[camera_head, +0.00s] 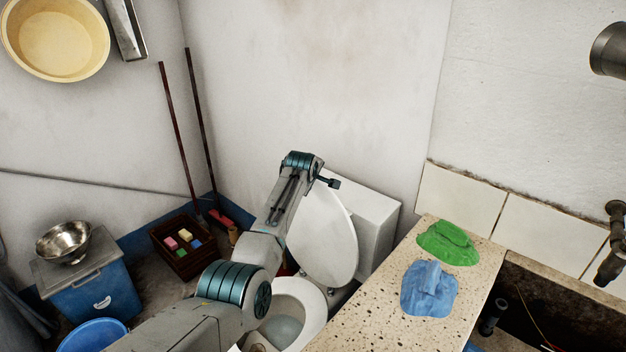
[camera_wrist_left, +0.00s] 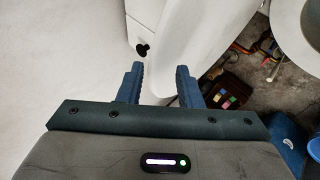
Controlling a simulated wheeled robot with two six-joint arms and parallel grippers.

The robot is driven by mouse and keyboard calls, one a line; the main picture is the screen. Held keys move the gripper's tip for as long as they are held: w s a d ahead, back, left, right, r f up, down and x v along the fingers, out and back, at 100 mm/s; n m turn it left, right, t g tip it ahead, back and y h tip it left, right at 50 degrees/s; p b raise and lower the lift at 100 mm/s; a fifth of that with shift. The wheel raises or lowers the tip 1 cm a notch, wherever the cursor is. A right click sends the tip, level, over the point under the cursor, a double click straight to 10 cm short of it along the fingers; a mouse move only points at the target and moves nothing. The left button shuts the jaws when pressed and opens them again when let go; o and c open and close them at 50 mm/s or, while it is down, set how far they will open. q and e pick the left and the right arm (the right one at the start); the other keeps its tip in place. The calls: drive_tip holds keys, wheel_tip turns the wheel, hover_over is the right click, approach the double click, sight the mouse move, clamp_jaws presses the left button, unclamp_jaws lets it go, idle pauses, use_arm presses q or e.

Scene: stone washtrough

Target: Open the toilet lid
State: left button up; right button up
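The white toilet lid (camera_head: 328,240) stands raised and tilted back in front of the white tank (camera_head: 378,225). The toilet bowl (camera_head: 318,312) below it shows open from above. My left arm reaches across the toilet from the lower left and hides part of the lid. My left gripper (camera_head: 328,181) is at the top of the lid, close to the tank. In the left wrist view the fingers of my left gripper (camera_wrist_left: 158,86) are apart, with white surface showing beyond them. I cannot tell whether they touch the lid. My right gripper is not in view.
A stone counter (camera_head: 385,312) with a green cloth (camera_head: 447,243) and a blue cloth (camera_head: 428,288) stands right of the toilet. A brown crate (camera_head: 167,264), a blue box (camera_head: 95,298) and a blue basin (camera_head: 92,337) are on the left. Walls close in behind.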

use_arm(q)
drive_tip(key=shift+w, duration=0.1)
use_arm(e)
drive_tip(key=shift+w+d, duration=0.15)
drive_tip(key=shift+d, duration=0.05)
use_arm(q)
drive_tip(key=shift+d+r, duration=0.1)
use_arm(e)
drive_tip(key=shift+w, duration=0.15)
use_arm(q)
drive_tip(key=v, duration=1)
drive_tip(key=shift+s+r+b, duration=0.15)
drive_tip(key=shift+s+b, duration=0.1)
drive_tip(key=shift+b, duration=0.1)
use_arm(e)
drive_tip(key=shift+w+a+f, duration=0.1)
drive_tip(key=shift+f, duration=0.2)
